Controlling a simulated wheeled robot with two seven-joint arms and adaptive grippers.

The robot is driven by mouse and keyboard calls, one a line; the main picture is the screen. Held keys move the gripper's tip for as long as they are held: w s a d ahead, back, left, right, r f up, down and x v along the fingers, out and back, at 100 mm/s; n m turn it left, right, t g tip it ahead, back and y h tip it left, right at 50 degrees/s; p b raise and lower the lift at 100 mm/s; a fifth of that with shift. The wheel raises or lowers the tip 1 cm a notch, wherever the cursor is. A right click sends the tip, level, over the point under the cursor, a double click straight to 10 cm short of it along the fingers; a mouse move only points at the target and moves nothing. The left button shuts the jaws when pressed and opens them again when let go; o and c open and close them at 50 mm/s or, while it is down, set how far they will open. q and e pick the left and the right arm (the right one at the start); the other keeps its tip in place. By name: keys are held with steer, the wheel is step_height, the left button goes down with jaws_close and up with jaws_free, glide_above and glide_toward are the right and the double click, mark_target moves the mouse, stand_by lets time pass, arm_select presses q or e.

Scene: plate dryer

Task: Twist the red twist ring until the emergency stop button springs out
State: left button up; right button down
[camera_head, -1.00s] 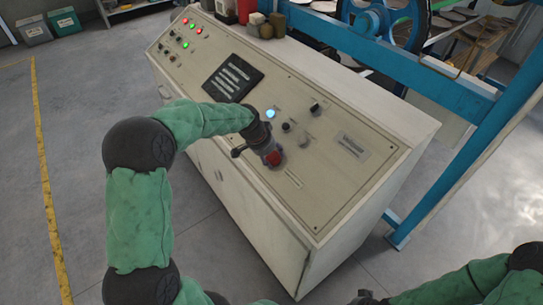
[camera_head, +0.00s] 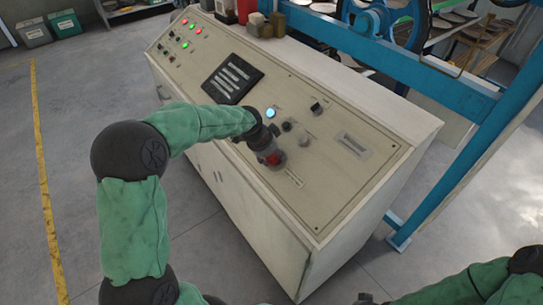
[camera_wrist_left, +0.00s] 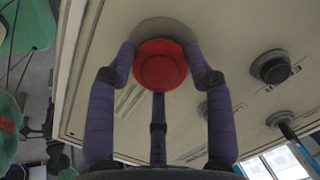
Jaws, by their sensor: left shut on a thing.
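The red emergency stop button with its twist ring (camera_head: 272,159) sits on the sloping cream control panel, partly hidden by my left gripper (camera_head: 266,152). In the left wrist view the round red head (camera_wrist_left: 160,65) stands on a grey round base, between the fingers. My left gripper (camera_wrist_left: 163,70) has purple fingers on the left and right sides of the red head and a third finger below it. It is shut on the red head. At the lower right, only sleeve and dark joints of my right arm show; its gripper is out of view.
The panel (camera_head: 325,190) carries a lit blue button (camera_head: 271,113), dark knobs (camera_head: 316,107) close by, and a black labelled plate (camera_head: 233,78). A blue frame (camera_head: 475,130) stands behind at right. The floor at left is clear.

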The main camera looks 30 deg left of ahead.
stand_by(0.4)
arm_select(q)
steer(key=o, duration=1.2)
steer(key=shift+w, duration=0.1)
steer(key=shift+c, duration=0.2)
steer(key=v, duration=1.2)
steer(key=shift+f, duration=0.1)
